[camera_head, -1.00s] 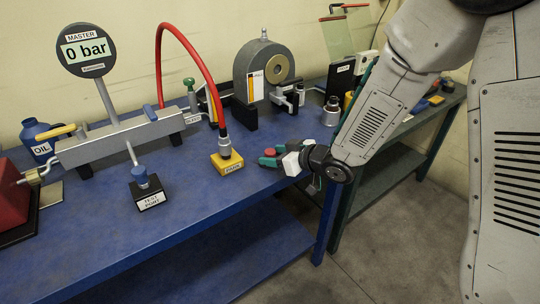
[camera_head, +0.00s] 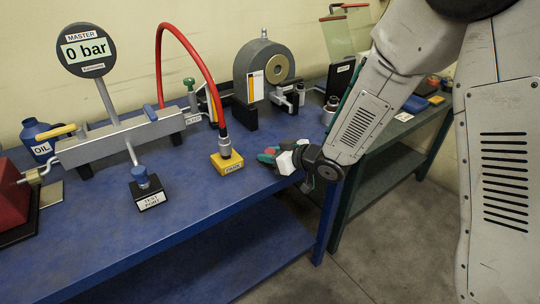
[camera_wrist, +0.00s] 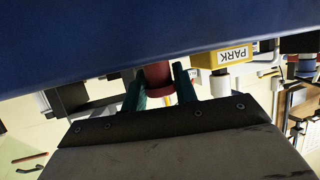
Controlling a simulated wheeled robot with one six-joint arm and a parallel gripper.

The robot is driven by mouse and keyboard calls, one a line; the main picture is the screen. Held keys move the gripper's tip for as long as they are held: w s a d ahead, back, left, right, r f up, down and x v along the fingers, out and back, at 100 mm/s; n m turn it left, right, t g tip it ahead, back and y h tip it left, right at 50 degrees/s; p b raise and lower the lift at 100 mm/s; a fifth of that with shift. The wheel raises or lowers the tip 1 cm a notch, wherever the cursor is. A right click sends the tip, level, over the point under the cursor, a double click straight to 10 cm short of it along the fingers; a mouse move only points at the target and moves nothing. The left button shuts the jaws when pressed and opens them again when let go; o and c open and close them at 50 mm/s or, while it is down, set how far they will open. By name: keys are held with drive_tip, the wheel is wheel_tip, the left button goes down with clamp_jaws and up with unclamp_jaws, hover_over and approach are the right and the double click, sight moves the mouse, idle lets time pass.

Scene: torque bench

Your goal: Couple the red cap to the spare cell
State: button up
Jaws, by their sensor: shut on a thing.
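My gripper (camera_head: 268,155) is over the blue bench's right front part, right of the yellow PARK block (camera_head: 228,162). In the wrist view, which is upside down, its green fingers (camera_wrist: 158,84) are shut on the red cap (camera_wrist: 157,74), a short red cylinder. Part of the red cap is hidden by the fingers and palm. I cannot tell whether it touches anything else. A small silver cylinder (camera_head: 329,114), perhaps the spare cell, stands near the bench's right end, partly behind my arm. No label on it is readable.
A red hose (camera_head: 207,78) arches down to the PARK block. A grey round frame (camera_head: 262,60) and a black block stand at the back. The blue bench's (camera_head: 200,215) front middle is clear.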

sight(271, 151)
drive_tip(key=shift+r, duration=2.5)
